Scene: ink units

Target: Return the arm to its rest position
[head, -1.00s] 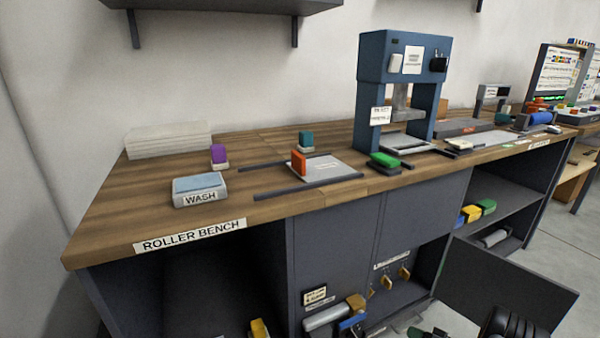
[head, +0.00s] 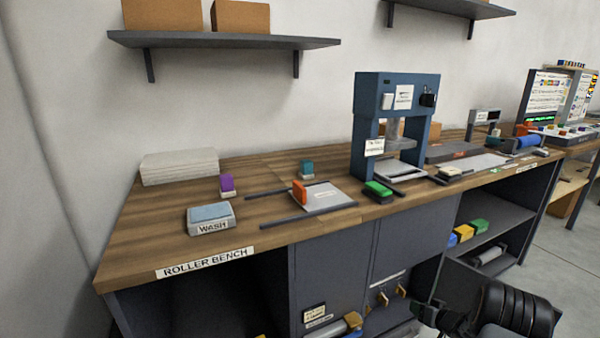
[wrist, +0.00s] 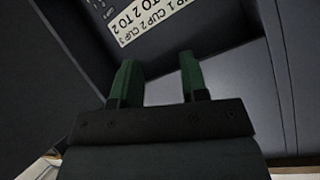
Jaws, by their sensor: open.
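My gripper (wrist: 158,66) shows in the wrist view with its two green fingers apart and nothing between them. Beyond the fingers is a dark grey panel (wrist: 225,90) with a white printed label (wrist: 130,18), partly cut off by the frame. In the head view my arm (head: 515,308) is at the lower right, in front of the bench's lower cabinets. Its end (head: 428,312) points left, too small and dark there to make out the fingers.
An open cabinet door (head: 455,283) stands close to my arm. Grey floor (head: 565,255) is clear at right.

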